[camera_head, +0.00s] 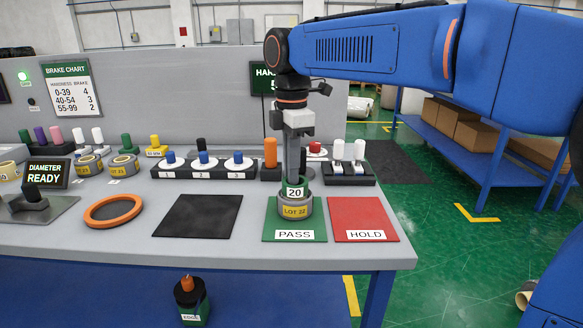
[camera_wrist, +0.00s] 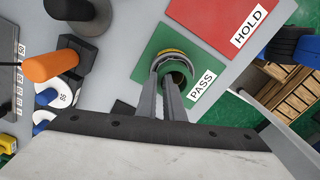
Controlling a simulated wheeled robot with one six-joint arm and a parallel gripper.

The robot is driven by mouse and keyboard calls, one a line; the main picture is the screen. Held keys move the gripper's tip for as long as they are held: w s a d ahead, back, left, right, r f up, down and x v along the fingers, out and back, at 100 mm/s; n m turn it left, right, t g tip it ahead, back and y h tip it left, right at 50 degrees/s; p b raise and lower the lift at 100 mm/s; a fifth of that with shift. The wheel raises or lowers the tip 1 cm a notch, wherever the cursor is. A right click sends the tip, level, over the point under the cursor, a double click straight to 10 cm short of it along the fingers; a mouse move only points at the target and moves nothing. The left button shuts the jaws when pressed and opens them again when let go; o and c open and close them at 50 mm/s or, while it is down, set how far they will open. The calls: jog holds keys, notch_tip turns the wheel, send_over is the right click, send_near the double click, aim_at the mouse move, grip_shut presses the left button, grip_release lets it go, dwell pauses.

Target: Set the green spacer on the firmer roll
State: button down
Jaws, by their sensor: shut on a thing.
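The green spacer (camera_head: 295,192), marked 20, is at the top of a grey roll (camera_head: 296,209) with a yellow LOT 22 label. The roll stands on the green PASS mat (camera_head: 270,231). My gripper (camera_head: 294,178) points straight down and is shut on the spacer. In the wrist view my fingers (camera_wrist: 166,82) reach the rim of the green ring (camera_wrist: 186,69), with the roll mostly hidden below it. The spacer looks level and touching the roll, but any small gap is hidden. Other yellow-labelled rolls (camera_head: 123,165) stand at the left, one marked LOT 21.
The red HOLD mat (camera_head: 364,216) is empty, right of PASS. A black mat (camera_head: 198,215) and an orange ring (camera_head: 113,210) lie left. Behind stand a numbered tray (camera_head: 203,170), an orange cylinder (camera_head: 270,153) and white pegs (camera_head: 360,150). My arm partly hides the hardness sign (camera_head: 262,80).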

jog(key=shift+f, duration=0.25)
jog(key=c, duration=1.9)
grip_release()
jog(key=shift+o, duration=0.2)
jog(key=shift+r, duration=0.1)
notch_tip(320, 180, up, 13)
